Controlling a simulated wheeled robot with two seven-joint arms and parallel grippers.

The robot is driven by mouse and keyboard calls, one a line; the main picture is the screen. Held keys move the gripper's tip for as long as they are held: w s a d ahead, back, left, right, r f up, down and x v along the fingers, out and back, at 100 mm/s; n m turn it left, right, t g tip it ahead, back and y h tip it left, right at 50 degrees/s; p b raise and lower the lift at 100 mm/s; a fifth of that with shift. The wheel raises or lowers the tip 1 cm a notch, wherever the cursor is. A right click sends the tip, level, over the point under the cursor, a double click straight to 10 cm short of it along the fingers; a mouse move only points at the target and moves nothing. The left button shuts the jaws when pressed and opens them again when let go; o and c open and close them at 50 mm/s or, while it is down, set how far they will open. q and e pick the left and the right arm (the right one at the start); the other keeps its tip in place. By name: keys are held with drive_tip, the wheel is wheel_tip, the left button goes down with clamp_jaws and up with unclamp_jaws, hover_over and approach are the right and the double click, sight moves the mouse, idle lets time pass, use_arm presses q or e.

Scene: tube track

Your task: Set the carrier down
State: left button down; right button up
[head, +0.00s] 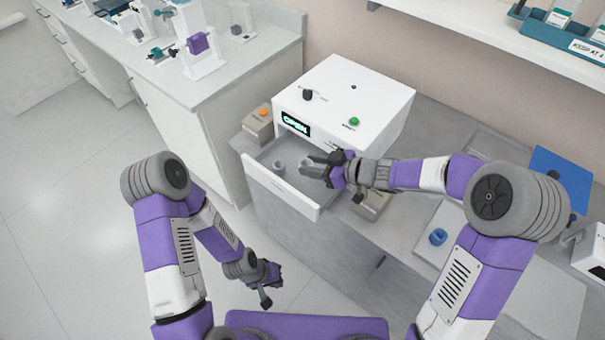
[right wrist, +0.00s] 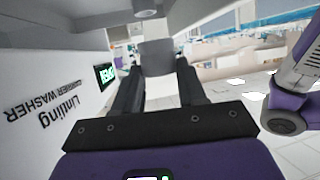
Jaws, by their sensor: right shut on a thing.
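The white washer (head: 345,100) has its drawer (head: 280,187) pulled out, and its green display reads OPEN. My right gripper (head: 312,168) reaches over the drawer from the right. In the right wrist view it is shut on a grey, rounded carrier (right wrist: 158,60) between its fingertips. In the head view the fingers partly cover this carrier, and I cannot tell whether it touches the drawer floor. A small grey round piece (head: 278,166) sits in the drawer left of the gripper. My left gripper (head: 272,290) is low over the floor, open and empty.
A blue ring-shaped piece (head: 438,236) lies on a pale mat on the right. A small box with an orange button (head: 258,125) stands left of the washer. A white bench (head: 215,85) with devices is at the back left. A shelf runs above right.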

wheel_tip(320, 180, down, 9)
drive_tip(key=b, duration=0.3)
drive_tip(key=shift+f, duration=0.15)
drive_tip(key=shift+s, duration=0.1)
drive_tip(key=o, duration=1)
drive_tip(key=shift+o, duration=0.2)
drive_tip(key=shift+d, duration=0.1)
drive_tip(key=p+v, duration=0.3)
drive_tip(key=v, duration=0.9)
